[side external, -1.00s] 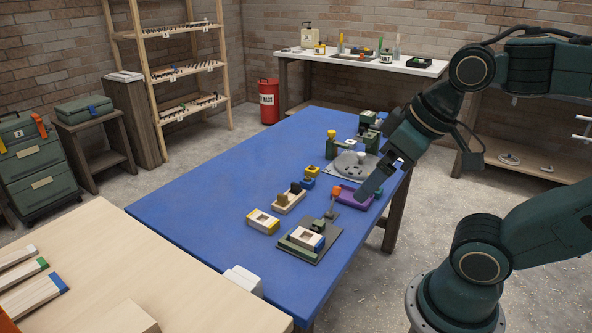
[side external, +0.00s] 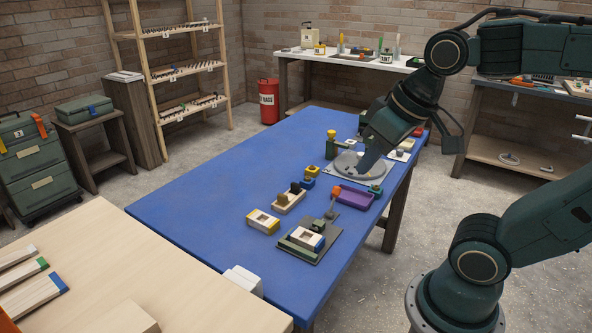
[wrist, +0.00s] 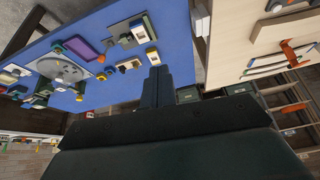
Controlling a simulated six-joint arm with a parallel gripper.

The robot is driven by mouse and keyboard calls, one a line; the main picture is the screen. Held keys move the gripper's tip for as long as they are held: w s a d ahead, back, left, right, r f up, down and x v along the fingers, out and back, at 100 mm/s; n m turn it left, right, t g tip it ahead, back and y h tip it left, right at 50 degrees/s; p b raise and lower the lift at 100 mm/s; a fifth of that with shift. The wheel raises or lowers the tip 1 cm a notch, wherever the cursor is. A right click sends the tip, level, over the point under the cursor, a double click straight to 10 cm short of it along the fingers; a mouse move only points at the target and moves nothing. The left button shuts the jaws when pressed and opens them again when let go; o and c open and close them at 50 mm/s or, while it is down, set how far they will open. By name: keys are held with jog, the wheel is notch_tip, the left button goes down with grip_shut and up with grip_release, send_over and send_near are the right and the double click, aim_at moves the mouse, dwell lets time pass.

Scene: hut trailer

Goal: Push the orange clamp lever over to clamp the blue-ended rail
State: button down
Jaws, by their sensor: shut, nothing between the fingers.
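The orange clamp lever (side external: 334,192) stands roughly upright, its orange knob on a thin stalk above a small dark green clamp body (side external: 317,227). The clamp sits on a dark base plate (side external: 292,252). The blue-ended rail (side external: 304,236) lies on that plate beside the clamp, its blue end (side external: 319,243) toward the right. The rail also shows in the wrist view (wrist: 139,32). My gripper (side external: 366,170) is shut and empty, behind and to the right of the lever, apart from it, above the round grey plate's near edge. Its fingers show in the wrist view (wrist: 155,88).
A yellow-ended block (side external: 263,221) and a wooden holder (side external: 289,201) lie left. The blue table's left part is clear.

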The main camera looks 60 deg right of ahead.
jog(key=w+d+m+g, duration=0.2)
jog(key=w+d+m, duration=0.25)
jog(key=w, duration=0.35)
jog(key=m+g+y, duration=0.1)
jog(key=m+g, duration=0.1)
jog(key=m, duration=0.5)
send_over(334, 199)
jog(key=w, duration=0.2)
notch_tip(334, 199, down, 10)
jog(key=s+d+f+m+y, duration=0.1)
jog(key=d+f+m, duration=0.2)
jog(key=d+f, duration=0.5)
jog(key=shift+s+d+f, duration=0.2)
jog(key=shift+d+f, duration=0.05)
jog(key=shift+d, duration=0.7)
jog(key=f, duration=0.3)
jog(key=a+f, duration=0.1)
jog(key=f, duration=0.2)
jog(key=a+f, duration=0.1)
jog(key=f, duration=0.2)
jog(key=shift+w+f, duration=0.35)
jog(key=shift+f, duration=0.05)
jog(key=shift+s+a+r, duration=0.2)
jog(key=shift+a+r, duration=0.3)
jog(key=shift+a, duration=0.35)
jog(key=shift+s+a+r, duration=0.2)
jog(key=shift+a+r, duration=0.3)
jog(key=shift+a, duration=0.35)
